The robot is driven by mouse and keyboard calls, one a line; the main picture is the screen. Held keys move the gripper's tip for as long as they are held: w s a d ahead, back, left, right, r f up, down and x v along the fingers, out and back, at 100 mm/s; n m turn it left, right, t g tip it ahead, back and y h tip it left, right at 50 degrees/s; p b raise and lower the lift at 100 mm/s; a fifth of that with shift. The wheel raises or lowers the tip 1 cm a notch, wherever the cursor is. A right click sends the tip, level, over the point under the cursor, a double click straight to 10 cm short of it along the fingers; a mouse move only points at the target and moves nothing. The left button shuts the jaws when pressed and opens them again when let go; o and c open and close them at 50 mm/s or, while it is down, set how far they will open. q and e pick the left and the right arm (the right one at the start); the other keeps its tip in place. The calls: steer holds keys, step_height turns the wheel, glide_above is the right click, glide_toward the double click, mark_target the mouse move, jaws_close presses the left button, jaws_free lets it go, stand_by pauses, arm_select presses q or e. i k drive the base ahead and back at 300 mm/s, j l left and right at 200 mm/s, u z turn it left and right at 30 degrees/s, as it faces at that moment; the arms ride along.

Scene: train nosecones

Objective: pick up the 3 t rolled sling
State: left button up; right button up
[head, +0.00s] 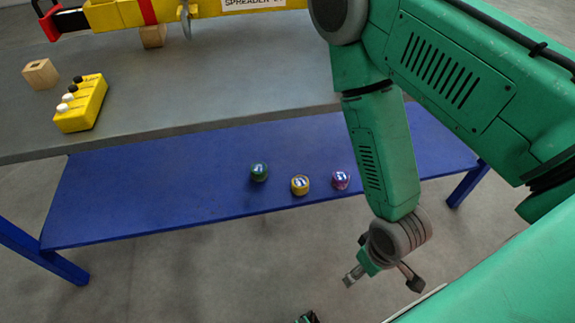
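Three small rolled slings sit in a loose row on the blue lower shelf: a green one (259,172), a yellow one (300,185) and a purple one (341,179). Each has a pale label on top, too small to read, so I cannot confirm which is marked 3 t. My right gripper (381,281) hangs below and right of the slings in the picture, beyond the shelf's front edge. Its fingers are spread and empty. A small green and dark piece (307,317) at the bottom edge may be part of my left gripper; the rest is out of frame.
The blue shelf (150,190) is otherwise clear. The grey tabletop (200,90) overhangs its back. On the table are a yellow block with black and white knobs (81,104), wooden blocks (40,74) and a yellow spreader beam (205,8). Blue legs (466,186) support the shelf.

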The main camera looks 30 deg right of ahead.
mark_target(299, 184)
steer(key=l+u, duration=0.15)
steer(key=l, duration=1.85)
